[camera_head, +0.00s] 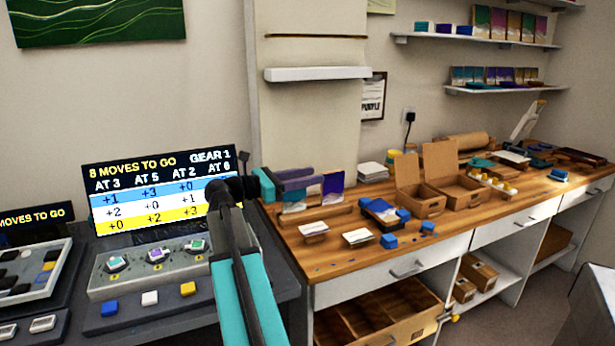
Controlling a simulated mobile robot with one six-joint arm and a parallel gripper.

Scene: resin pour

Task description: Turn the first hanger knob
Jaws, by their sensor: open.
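A grey console (100,291) at the lower left carries a row of knobs. My arm may hide more to the right. No label marks which is the first hanger knob. A screen (100,172) above reads "8 MOVES TO GO", "GEAR 1" and "AT 3, AT 5, AT 2, AT 6". My gripper (312,181) is open, up and right of the knobs, apart from them, pointing right over the bench.
Blue (109,308), white (149,298) and yellow (188,289) buttons sit before the knobs. Another console (30,285) stands at the far left. The wooden bench (335,262) at right holds cardboard boxes (420,201), cards and small blue blocks. My forearm crosses the console's right end.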

